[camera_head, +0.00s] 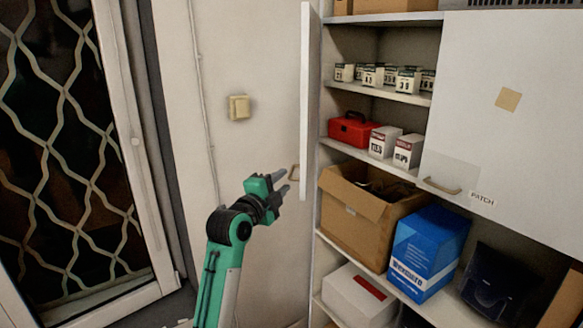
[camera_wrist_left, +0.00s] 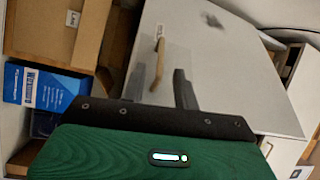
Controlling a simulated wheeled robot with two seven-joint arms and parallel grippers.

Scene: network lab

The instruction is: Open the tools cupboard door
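The tools cupboard door (camera_head: 310,100) is the left door of the white cupboard. It stands swung out, nearly edge-on in the head view, with the shelves behind it exposed. Its tan bar handle (camera_head: 294,173) is on the outer face near the free edge. In the left wrist view the door (camera_wrist_left: 225,65) fills the middle and its handle (camera_wrist_left: 158,60) shows just beyond my fingertips. My left gripper (camera_head: 286,180) is open, fingers apart and empty, close to the handle on the door's outer side. Contact with the handle cannot be told. My right gripper is out of view.
The right door (camera_head: 540,120), labelled PATCH, is closed. Shelves hold small white containers (camera_head: 408,82), a red toolbox (camera_head: 352,129), a cardboard box (camera_head: 365,215) and a blue box (camera_head: 428,250).

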